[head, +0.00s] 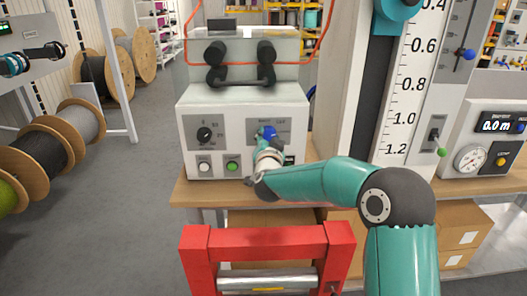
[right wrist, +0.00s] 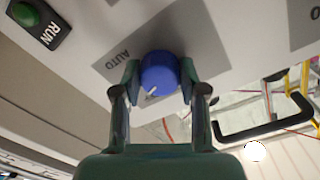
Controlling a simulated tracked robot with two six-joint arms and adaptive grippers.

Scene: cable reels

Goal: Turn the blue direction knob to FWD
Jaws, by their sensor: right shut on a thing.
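The blue knob (head: 269,131) is on a grey plate (head: 290,126) at the right of the white control box's front face. In the right wrist view the knob (right wrist: 159,74) has a white pointer mark on its lower left rim. The word AUTO is printed on the plate beside it; I see no FWD, and part of the plate is hidden. My right gripper (head: 266,138) reaches the knob from the front. In the right wrist view its fingers (right wrist: 160,82) are shut on the knob from both sides. My left gripper is not in view.
The control box (head: 242,100) also carries a black knob (head: 204,134), a white button (head: 205,167) and a green button (head: 232,166). The green one has a RUN label (right wrist: 48,34). A red frame with a metal roller (head: 268,282) stands in front. Wooden cable reels (head: 65,128) stand left.

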